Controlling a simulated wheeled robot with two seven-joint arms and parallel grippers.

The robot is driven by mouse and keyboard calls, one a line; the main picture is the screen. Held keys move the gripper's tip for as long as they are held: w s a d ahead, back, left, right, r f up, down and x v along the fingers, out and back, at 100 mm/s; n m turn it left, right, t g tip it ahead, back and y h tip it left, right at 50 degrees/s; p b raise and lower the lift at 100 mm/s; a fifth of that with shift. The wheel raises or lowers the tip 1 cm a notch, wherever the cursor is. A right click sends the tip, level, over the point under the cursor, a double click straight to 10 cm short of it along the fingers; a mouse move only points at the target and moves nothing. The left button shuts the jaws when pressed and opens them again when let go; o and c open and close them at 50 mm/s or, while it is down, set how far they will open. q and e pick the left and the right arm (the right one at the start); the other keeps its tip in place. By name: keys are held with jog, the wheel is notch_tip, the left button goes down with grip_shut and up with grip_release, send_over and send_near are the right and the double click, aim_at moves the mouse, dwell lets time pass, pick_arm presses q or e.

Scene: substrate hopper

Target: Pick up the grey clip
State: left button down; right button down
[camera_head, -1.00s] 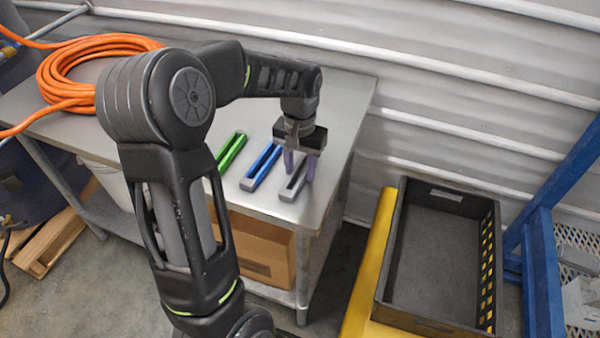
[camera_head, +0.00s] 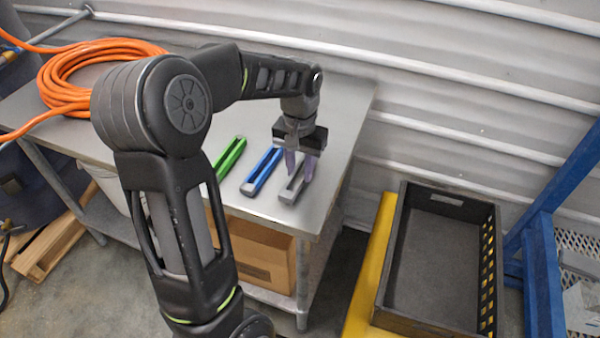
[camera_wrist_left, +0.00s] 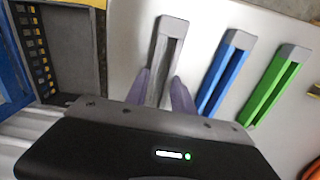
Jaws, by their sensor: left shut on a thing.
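The grey clip (camera_head: 291,194) lies on the metal table near its right front edge, the rightmost of three clips in the head view. My left gripper (camera_head: 299,172) is over it with its purple fingers pointing down, one on each side of the clip. In the left wrist view the fingers (camera_wrist_left: 166,95) straddle the grey clip (camera_wrist_left: 167,50) and are shut on it. Whether the clip is clear of the table cannot be told. My right gripper is not in view.
A blue clip (camera_head: 262,170) and a green clip (camera_head: 229,158) lie to the left on the table (camera_head: 340,120). An orange hose coil (camera_head: 75,75) is at the back left. A black crate (camera_head: 384,262) stands at the right, beside a blue frame (camera_head: 545,270).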

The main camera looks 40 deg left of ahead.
pick_arm(q)
notch_tip(320, 180, up, 9)
jog(key=shift+f+b, duration=0.15)
jog(key=shift+b, duration=0.15)
dwell(0.5)
